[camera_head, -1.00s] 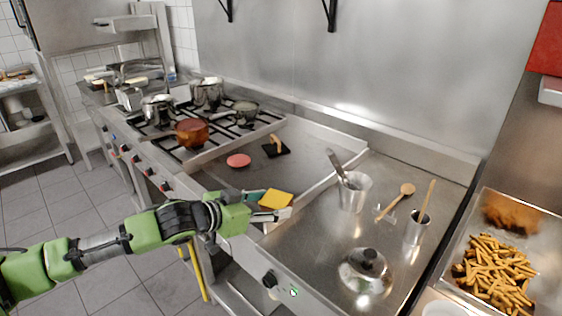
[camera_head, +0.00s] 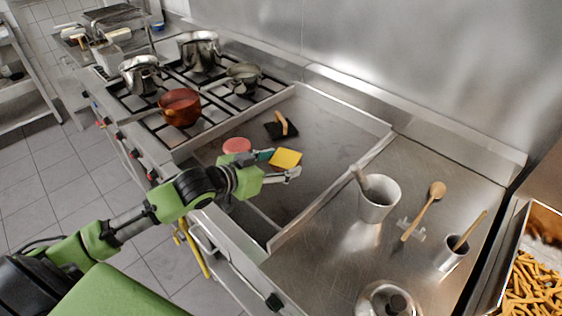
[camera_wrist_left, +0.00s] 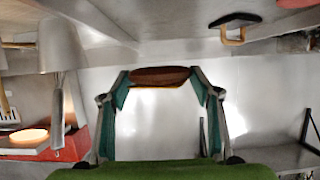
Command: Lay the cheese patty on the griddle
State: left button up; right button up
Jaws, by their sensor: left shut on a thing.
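The cheese patty (camera_head: 286,157) shows its yellow top in the head view. It is level between the fingers of my left gripper (camera_head: 279,166), which is shut on it. In the left wrist view the patty (camera_wrist_left: 160,75) shows as a brown edge between the two teal fingertips (camera_wrist_left: 161,91). The griddle (camera_head: 335,137) is the wide grey recessed plate. The held patty is over its front part; the gap below cannot be judged. My right gripper is not in view.
A pink patty (camera_head: 237,145) lies on the griddle, partly behind my gripper. A black press (camera_head: 281,130) with a wooden handle stands behind. The griddle's right side is clear. A raised rim (camera_head: 330,195) separates it from a counter with a metal cup (camera_head: 378,203).

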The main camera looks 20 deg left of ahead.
aim_at(279, 157)
pick_arm(q)
jog(key=w, duration=0.1)
jog(key=w+a+f, duration=0.1)
jog(key=w, duration=0.1)
jog(key=shift+w+a+f+p, duration=0.3)
jog(key=shift+a+f, duration=0.05)
jog(key=shift+a, duration=0.05)
jog(key=w+f, duration=0.1)
jog(key=w+a+f, duration=0.1)
jog(key=f, duration=0.1)
jog(key=w+f, duration=0.1)
jog(key=shift+a+f, duration=0.15)
jog(key=shift+f, duration=0.15)
jog(key=shift+w+a+f, duration=0.1)
jog(key=shift+w+f, duration=0.05)
jog(key=shift+w, duration=0.05)
jog(key=shift+w+f, duration=0.1)
jog(key=shift+f, duration=0.1)
notch_tip(279, 157, down, 3)
jog(key=shift+w+a+f+p, duration=0.1)
jog(key=shift+w+a+p, duration=0.05)
jog(key=shift+p, duration=0.15)
jog(key=shift+f, duration=0.1)
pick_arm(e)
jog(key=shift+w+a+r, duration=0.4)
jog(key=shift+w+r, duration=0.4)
